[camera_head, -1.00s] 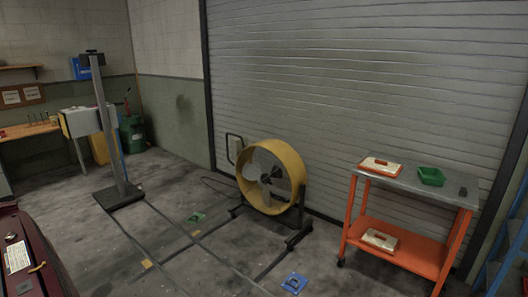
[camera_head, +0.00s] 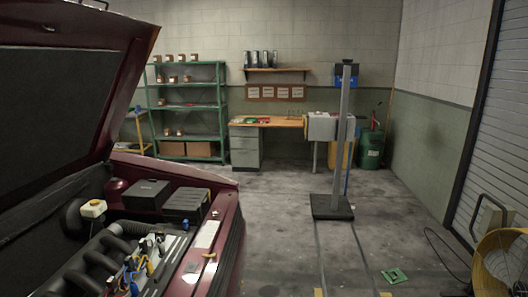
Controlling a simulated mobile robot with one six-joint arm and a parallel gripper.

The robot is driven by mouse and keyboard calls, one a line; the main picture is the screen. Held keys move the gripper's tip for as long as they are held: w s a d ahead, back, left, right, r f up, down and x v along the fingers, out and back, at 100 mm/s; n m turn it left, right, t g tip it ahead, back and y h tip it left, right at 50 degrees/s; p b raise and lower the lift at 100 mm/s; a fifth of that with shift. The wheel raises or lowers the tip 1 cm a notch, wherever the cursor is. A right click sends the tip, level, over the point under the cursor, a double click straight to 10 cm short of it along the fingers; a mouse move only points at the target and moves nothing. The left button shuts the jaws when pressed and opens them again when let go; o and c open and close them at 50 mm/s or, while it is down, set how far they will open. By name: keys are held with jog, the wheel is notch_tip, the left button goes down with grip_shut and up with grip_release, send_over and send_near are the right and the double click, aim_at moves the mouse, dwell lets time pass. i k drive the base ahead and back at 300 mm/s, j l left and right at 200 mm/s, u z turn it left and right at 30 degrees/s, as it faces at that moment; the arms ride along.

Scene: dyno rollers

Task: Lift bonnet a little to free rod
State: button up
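The dark red bonnet (camera_head: 133,80) of a car stands raised at the left of the head view, with its dark underside (camera_head: 50,100) showing. Its left part is cut off by the picture edge. The engine bay (camera_head: 205,235) is open below it. I cannot clearly make out the rod. A small yellow piece (camera_head: 210,257) lies on the front rim of the bay, beside a white label (camera_head: 207,234). My gripper is not in view.
A grey post on a black base (camera_head: 332,207) stands right of the car. A yellow fan (camera_head: 501,262) is at the lower right. Green shelves (camera_head: 188,110) and a workbench (camera_head: 265,122) line the back wall. The floor between car and post is clear.

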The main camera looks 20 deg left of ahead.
aim_at(71, 72)
jog(key=i+j+u, duration=0.25)
jog(key=i, duration=0.55)
jog(key=i+l+u, duration=0.1)
jog(key=i+u, duration=0.2)
jog(key=i, duration=0.55)
jog(key=i+l+u, duration=0.25)
jog(key=i, duration=0.55)
